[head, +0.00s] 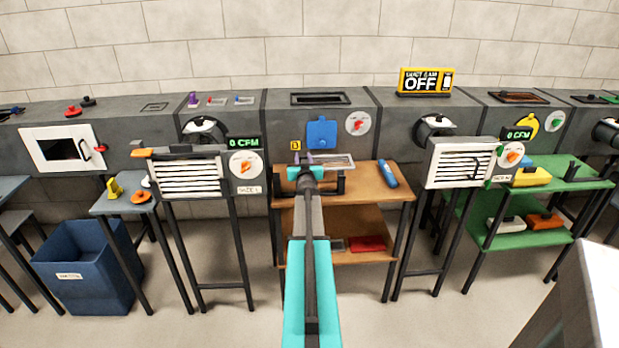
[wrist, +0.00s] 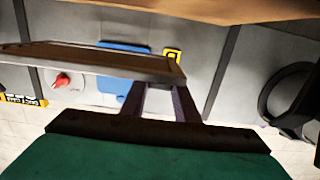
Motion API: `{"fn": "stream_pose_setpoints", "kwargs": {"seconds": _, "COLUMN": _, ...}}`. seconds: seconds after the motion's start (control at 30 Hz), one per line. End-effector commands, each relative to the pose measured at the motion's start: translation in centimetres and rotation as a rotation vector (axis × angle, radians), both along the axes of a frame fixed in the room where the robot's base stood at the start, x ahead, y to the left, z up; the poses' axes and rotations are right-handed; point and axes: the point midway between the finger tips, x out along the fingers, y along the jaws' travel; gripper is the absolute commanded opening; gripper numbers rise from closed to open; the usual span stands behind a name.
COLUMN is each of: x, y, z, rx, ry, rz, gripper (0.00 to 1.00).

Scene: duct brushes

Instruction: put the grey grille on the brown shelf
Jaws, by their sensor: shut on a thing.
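The grey grille (head: 335,162) is a flat framed panel, held by my gripper (head: 307,163) over the back left part of the brown shelf's top (head: 368,182). My gripper is shut on the grille's edge. In the wrist view, which looks upside down, the grille (wrist: 95,62) lies at the tips of my purple fingers (wrist: 162,98). The brown shelf's edge (wrist: 190,10) shows apart from the grille there, with grey duct wall between them. My arm hides part of the shelf's left side.
A blue bottle-like thing (head: 388,174) lies on the shelf's top right. A red thing (head: 367,243) lies on the lower level. The grey duct (head: 280,120) with a blue plate (head: 322,133) stands behind. Louvred boxes flank the shelf. The top's front right looks clear.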

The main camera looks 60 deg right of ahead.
Motion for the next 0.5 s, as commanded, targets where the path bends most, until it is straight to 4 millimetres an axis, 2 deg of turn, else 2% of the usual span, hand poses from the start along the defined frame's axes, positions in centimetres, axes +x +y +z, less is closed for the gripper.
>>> {"fn": "stream_pose_setpoints", "kwargs": {"seconds": 0.03, "x": 0.1, "y": 0.0, "z": -1.2, "rx": 0.002, "ry": -0.001, "rz": 0.001, "gripper": 0.03}}
{"fn": "stream_pose_setpoints", "kwargs": {"seconds": 0.2, "x": 0.1, "y": 0.0, "z": -2.9, "rx": 0.001, "ry": 0.000, "rz": 0.001, "gripper": 0.03}}
{"fn": "stream_pose_setpoints", "kwargs": {"seconds": 0.5, "x": 0.1, "y": 0.1, "z": -3.3, "rx": -0.001, "ry": -0.001, "rz": 0.002, "gripper": 0.03}}
